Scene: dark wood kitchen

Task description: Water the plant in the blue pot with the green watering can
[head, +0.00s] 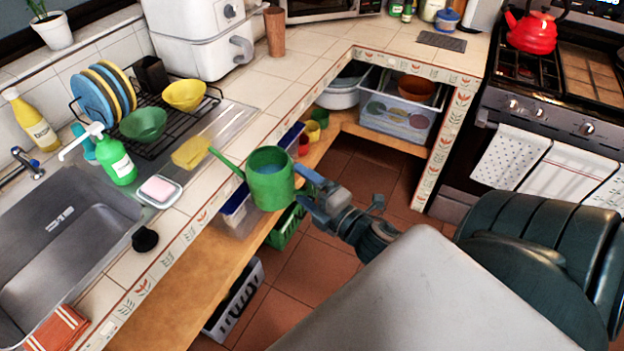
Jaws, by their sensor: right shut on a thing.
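The green watering can (270,188) is off the counter, in front of the counter's edge. It is roughly upright, with its open top showing a bluish inside and its spout pointing left over the counter edge. My right gripper (309,196) is shut on the can at its right side. The can hides part of the fingers. No blue pot shows; the only plant in view is in a white pot (52,31) on the ledge at the top left. My left gripper is not in view.
A metal sink (70,240), a green soap bottle (119,162), a pink sponge on a dish (158,190) and a dish rack (165,145) with plates and bowls line the counter. A red kettle (532,32) sits on the stove. Clear counter tiles lie behind the can.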

